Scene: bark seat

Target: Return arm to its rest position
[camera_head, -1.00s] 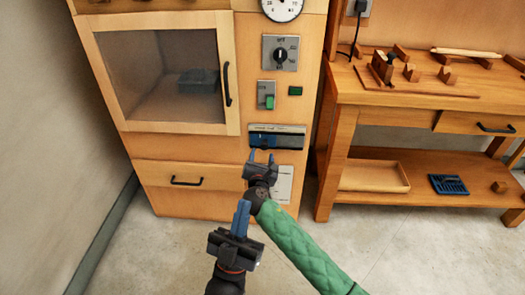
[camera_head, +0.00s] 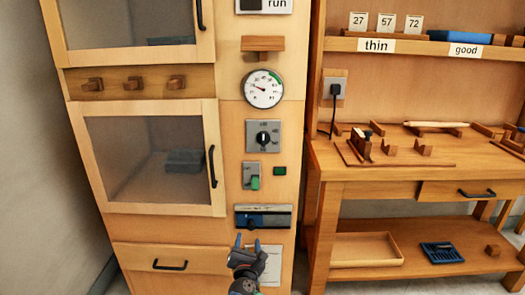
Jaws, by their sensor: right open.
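My right gripper (camera_head: 247,245) is in the lower middle of the head view. Its two blue fingers point up and stand apart, with nothing between them. It is in front of the wooden cabinet, just below the dark slider panel (camera_head: 263,217) with its blue part at the left. I cannot tell whether the fingers touch the panel; a gap seems to show. The gripper covers part of a white paper sheet (camera_head: 270,268) on the cabinet. My left gripper is out of view.
The cabinet has two glass doors, the lower one with a black handle (camera_head: 212,167), a drawer handle (camera_head: 170,267), a gauge (camera_head: 264,89), a rotary knob (camera_head: 264,139) and a green-topped switch (camera_head: 253,178). A workbench (camera_head: 390,185) with wooden parts and a blue tray (camera_head: 441,253) stands at right.

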